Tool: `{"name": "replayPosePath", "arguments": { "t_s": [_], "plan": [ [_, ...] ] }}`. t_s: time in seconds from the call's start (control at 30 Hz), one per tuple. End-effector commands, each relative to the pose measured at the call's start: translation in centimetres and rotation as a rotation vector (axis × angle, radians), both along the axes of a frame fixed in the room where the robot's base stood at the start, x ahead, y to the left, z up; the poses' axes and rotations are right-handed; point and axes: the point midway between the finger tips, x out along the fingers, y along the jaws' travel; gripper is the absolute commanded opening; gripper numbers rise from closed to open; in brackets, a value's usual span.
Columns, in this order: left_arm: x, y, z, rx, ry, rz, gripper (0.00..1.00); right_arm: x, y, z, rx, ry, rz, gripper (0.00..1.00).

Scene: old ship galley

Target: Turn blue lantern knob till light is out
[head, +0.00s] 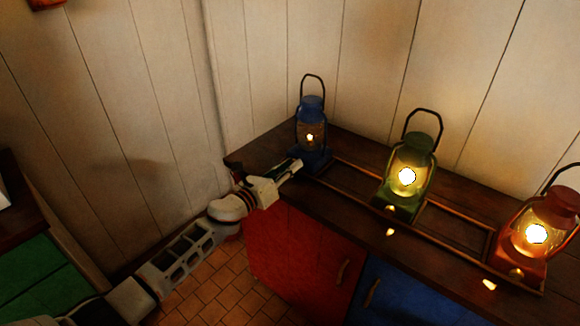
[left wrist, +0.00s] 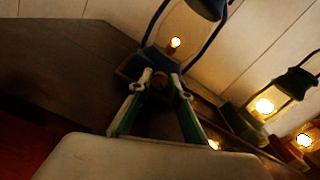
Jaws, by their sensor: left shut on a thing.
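The blue lantern (head: 312,107) stands upright at the far left of the rail on the dark counter. Its light is small and dimmer than the others, but still lit; it also shows in the left wrist view as a small bright spot (left wrist: 175,43). My left gripper (head: 298,165) reaches in from the left to the front of the blue lantern's base. In the left wrist view its two green-sided fingers (left wrist: 160,85) are closed around the brass-coloured knob (left wrist: 161,82). In the head view the gripper hides the knob. My right gripper is in neither view.
A green lantern (head: 410,170) and a red lantern (head: 545,225), both brightly lit, stand to the right on the counter (head: 262,150), with brass knobs at their fronts. Red and blue cabinet doors (head: 300,250) are below. A panelled wall is close behind.

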Motion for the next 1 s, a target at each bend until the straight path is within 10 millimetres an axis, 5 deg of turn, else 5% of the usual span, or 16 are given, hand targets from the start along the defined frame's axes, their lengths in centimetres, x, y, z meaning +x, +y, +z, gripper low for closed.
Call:
{"name": "replayPosePath", "arguments": {
  "t_s": [0.1, 0.13, 0.2, 0.67, 1.0],
  "plan": [
    [-0.1, 0.0, -0.2, 0.001, 0.002, -0.001, 0.0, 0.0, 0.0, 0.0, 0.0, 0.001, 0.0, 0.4],
    [-0.1, 0.0, -0.2, 0.001, 0.002, -0.001, 0.24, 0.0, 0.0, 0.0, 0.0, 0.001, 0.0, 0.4],
    [-0.1, 0.0, -0.1, 0.001, 0.002, -0.001, 0.36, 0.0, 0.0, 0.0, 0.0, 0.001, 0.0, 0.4],
    [-0.6, 0.6, 0.0, 0.003, -0.002, 0.001, 0.36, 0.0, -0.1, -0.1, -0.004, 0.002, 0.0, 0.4],
    [-5.5, 4.1, -0.2, 0.005, 0.0, 0.0, 0.36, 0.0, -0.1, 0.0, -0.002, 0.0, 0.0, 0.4]
  ]
}}
